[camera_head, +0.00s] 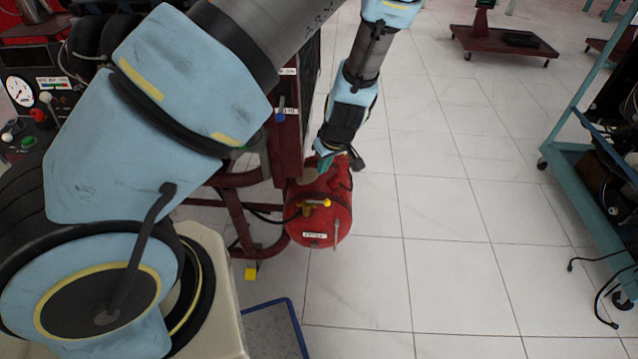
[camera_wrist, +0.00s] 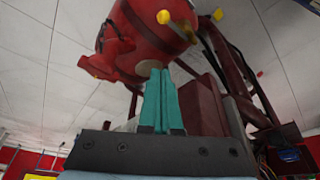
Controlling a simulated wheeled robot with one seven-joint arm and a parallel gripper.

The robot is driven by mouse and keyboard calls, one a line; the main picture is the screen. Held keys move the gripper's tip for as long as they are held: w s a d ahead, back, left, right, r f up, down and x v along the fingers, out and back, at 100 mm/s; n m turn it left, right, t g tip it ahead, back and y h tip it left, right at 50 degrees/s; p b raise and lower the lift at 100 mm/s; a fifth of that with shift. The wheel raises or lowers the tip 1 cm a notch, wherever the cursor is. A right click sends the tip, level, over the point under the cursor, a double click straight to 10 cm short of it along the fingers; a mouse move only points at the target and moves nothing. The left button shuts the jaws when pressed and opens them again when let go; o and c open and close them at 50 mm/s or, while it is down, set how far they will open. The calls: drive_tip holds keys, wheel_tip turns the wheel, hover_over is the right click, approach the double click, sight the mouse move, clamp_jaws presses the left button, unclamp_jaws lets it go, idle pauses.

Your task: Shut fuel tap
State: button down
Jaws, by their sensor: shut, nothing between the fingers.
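The red fuel tank (camera_head: 334,226) sits low in the trainer frame in the head view, with the yellow fuel tap (camera_head: 314,206) on its near end. The tap's handle looks roughly level, tilted slightly. My gripper (camera_head: 325,162) is at the tank's upper back part, away from the tap, its teal fingers partly hidden. In the wrist view the two teal fingers of my gripper (camera_wrist: 160,78) are together and empty, pointing at the red tank (camera_wrist: 140,45). The yellow tap knob (camera_wrist: 164,17) shows beyond the fingertips, apart from them. I cannot tell whether the fingers touch the tank.
The dark red frame (camera_head: 240,215) of the trainer stands left of the tank, with a gauge panel (camera_head: 40,95) at far left. A teal cart (camera_head: 580,180) with loose cables stands at right. The tiled floor (camera_head: 440,210) between is clear.

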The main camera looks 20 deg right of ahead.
sight(318, 202)
drive_tip(key=shift+w, duration=0.1)
drive_tip(key=x, duration=0.9)
drive_tip(key=shift+f, duration=0.3)
drive_tip(key=shift+s+d+f, duration=0.1)
drive_tip(key=shift+s, duration=0.4)
drive_tip(key=shift+s+d+f, duration=0.1)
drive_tip(key=shift+s+f, duration=0.05)
drive_tip(key=shift+s, duration=0.35)
drive_tip(key=shift+s+d+f, duration=0.1)
drive_tip(key=shift+s+f, duration=0.1)
drive_tip(key=shift+s, duration=0.65)
